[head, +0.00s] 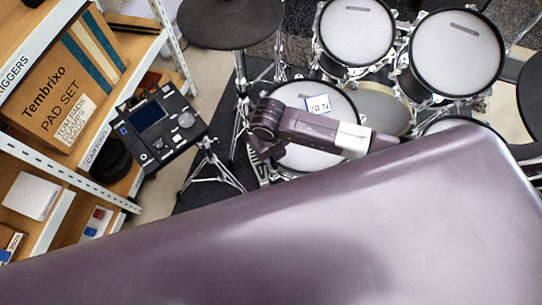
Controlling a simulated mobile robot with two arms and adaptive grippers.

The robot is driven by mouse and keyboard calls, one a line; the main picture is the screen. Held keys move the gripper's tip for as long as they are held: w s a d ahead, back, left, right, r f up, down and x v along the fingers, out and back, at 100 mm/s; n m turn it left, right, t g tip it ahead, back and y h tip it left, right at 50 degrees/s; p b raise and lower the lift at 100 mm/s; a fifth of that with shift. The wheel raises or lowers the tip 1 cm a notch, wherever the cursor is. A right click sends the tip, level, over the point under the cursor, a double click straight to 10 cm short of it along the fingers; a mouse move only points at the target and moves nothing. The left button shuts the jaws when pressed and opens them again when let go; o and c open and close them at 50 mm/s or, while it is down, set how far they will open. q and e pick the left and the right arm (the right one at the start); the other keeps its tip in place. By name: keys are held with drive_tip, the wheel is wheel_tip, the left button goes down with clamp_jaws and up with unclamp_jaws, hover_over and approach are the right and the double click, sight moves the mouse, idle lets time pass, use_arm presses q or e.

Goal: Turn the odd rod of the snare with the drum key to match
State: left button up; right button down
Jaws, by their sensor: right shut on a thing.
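The snare (335,100) is a white mesh pad with a chrome rim, in the middle of the head view. A small white card (318,105) marked "20 N" lies on its head. My right forearm lies across the snare from the right, and my right gripper (262,150) points down at its left rim. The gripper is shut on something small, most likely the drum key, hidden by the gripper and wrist. The rods at that rim are too small and covered to tell apart. My left gripper is not in view.
Two mesh toms (357,33) (456,48) stand behind. A dark cymbal pad (231,20) is at upper left. A drum module (155,126) stands left of the snare, beside a shelf with a cardboard box (75,80). My own body fills the foreground.

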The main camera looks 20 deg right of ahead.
drive_tip(key=shift+n, duration=0.9)
drive_tip(key=shift+s+a+r+p, duration=0.1)
drive_tip(key=shift+r+p, duration=1.05)
drive_tip(key=shift+r, duration=0.45)
drive_tip(key=shift+f, duration=0.1)
